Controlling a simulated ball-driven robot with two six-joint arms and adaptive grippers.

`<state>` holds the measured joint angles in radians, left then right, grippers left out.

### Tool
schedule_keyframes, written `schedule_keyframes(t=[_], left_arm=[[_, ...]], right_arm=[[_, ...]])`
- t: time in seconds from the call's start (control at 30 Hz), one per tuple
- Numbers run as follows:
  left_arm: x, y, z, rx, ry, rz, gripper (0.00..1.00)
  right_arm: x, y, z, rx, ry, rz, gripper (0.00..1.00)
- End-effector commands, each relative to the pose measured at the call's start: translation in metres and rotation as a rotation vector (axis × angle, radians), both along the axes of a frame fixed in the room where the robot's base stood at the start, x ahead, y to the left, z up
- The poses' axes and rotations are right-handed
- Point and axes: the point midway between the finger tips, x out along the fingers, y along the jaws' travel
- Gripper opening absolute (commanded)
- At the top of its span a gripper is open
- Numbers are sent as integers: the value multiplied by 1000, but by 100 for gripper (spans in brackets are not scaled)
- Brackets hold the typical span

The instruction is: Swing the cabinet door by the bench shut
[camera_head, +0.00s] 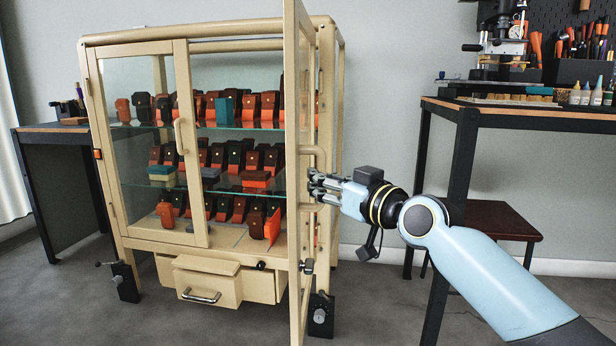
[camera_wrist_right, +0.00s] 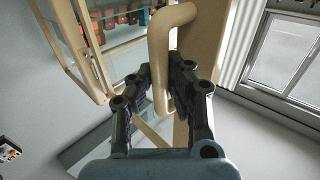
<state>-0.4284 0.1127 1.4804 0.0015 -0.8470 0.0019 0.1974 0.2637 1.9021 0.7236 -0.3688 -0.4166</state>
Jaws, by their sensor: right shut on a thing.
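The cream display cabinet (camera_head: 225,33) stands left of centre in the head view. Its right door (camera_head: 291,110) is swung open toward me and shows almost edge-on. Its left glass door (camera_head: 185,130) lies in line with the front. My right gripper (camera_head: 314,187) is shut on the open door's looped handle (camera_head: 313,155). In the wrist view the handle (camera_wrist_right: 160,40) passes between the fingers of the right gripper (camera_wrist_right: 163,78). The exact finger contact is partly hidden. My left gripper is out of view.
A drawer (camera_head: 208,284) with a metal pull juts out below the cabinet's shelves. The bench (camera_head: 560,115) with tools and bottles stands at the right, a brown stool (camera_head: 500,217) beneath it. A dark side table (camera_head: 55,130) stands at the left. Floor in front is clear.

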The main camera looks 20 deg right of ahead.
Motion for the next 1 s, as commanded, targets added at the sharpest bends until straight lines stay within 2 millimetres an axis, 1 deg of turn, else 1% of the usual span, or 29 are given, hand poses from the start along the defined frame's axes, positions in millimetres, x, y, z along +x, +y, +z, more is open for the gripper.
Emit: schedule_keyframes(t=[0.5, 0.67, 1.0], left_arm=[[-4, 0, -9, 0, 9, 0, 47], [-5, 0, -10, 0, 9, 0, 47], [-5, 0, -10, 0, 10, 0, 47]], right_arm=[[26, 50, 1, 2, -3, -1, 0], [29, 57, 0, 0, 0, 0, 0], [30, 59, -1, 0, 2, 1, 0]])
